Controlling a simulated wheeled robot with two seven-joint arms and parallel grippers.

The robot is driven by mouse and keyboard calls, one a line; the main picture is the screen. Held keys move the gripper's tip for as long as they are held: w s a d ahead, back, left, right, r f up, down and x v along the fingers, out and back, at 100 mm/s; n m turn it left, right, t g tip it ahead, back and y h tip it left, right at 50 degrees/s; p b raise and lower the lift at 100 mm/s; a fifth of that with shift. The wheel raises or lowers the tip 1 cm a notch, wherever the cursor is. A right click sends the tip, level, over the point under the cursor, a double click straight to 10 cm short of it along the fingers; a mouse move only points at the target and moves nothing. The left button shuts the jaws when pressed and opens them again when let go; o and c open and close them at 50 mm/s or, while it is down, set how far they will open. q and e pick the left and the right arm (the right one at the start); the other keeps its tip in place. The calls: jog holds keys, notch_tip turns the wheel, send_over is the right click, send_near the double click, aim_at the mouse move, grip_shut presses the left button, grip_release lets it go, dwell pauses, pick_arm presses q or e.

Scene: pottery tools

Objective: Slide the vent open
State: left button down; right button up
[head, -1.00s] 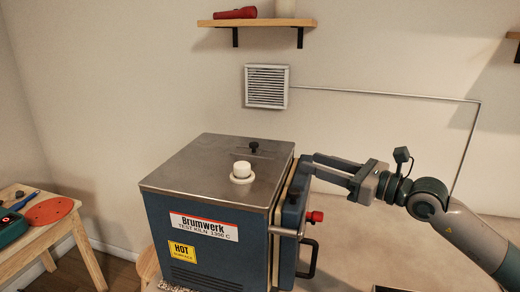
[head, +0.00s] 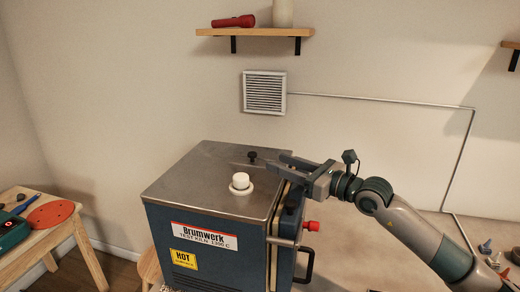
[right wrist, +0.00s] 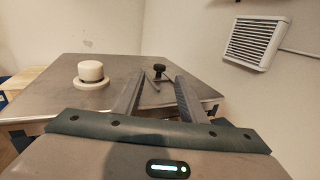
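The blue kiln (head: 215,240) has a bare metal top with a small black knob (head: 252,156) on a narrow slide plate near its back edge. The knob also shows in the right wrist view (right wrist: 159,69). My right gripper (head: 275,163) is open and empty over the back right of the kiln top. Its two fingers point toward the knob. In the right wrist view the knob appears between the fingertips, just beyond them; I see no contact. A white louvred vent (head: 264,92) is on the wall behind. My left gripper is not in view.
A white round plug (head: 240,181) stands on the kiln top left of the gripper. The kiln's door side has a red knob (head: 311,226) and a black handle (head: 306,265). A shelf (head: 255,32) hangs above. A wooden table (head: 50,240) stands at left.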

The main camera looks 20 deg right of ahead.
aim_at(256, 155)
jog(key=p+x, duration=0.2)
jog(key=x, duration=0.4)
jog(key=shift+w+a+r+p, duration=0.15)
jog(key=shift+w+a+p, duration=0.05)
jog(key=shift+w+p, duration=0.15)
jog(key=shift+w+a, duration=0.35)
jog(key=shift+w, duration=0.15)
grip_shut()
